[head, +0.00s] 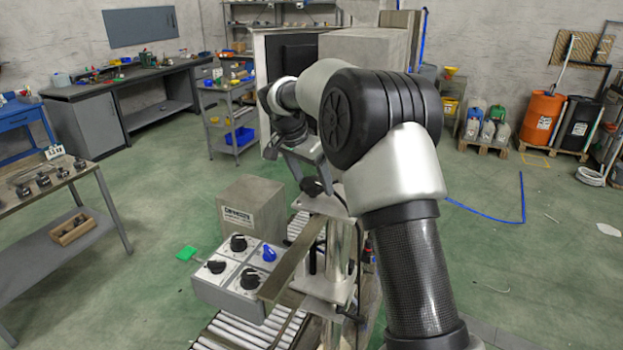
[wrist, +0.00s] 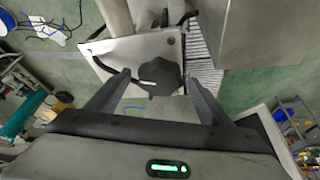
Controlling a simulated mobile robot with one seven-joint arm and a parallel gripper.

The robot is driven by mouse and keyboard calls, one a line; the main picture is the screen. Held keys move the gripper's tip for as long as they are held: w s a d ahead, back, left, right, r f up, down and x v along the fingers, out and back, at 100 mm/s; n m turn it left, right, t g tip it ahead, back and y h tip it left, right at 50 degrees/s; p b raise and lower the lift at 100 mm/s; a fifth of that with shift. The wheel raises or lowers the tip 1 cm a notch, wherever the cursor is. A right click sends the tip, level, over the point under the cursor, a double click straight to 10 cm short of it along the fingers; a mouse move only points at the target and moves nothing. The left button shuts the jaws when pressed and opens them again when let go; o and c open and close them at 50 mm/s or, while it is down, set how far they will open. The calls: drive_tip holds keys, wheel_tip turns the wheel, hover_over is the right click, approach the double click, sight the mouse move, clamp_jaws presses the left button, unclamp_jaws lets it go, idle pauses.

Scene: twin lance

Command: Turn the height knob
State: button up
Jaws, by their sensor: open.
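A black lobed knob (wrist: 158,77) with a white pointer mark sits on a light metal plate (wrist: 120,52) in the wrist view. In the head view this knob (head: 313,187) is on the plate (head: 333,203) topping a metal column, partly hidden by my gripper. No label shows on it, so I cannot read whether it is the height knob. My gripper (wrist: 157,85) is open, its two fingers on either side of the knob with gaps visible. In the head view my gripper (head: 305,172) points down just above the plate.
A grey control box (head: 225,290) with black knobs and a blue knob (head: 269,253) stands left of the column. A roller conveyor (head: 255,330) runs beneath. A labelled grey block (head: 252,210) stands behind the box. A dark cable crosses the plate beside the knob.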

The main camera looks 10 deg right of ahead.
drive_tip(key=c, duration=1.1)
drive_tip(key=shift+n, duration=0.4)
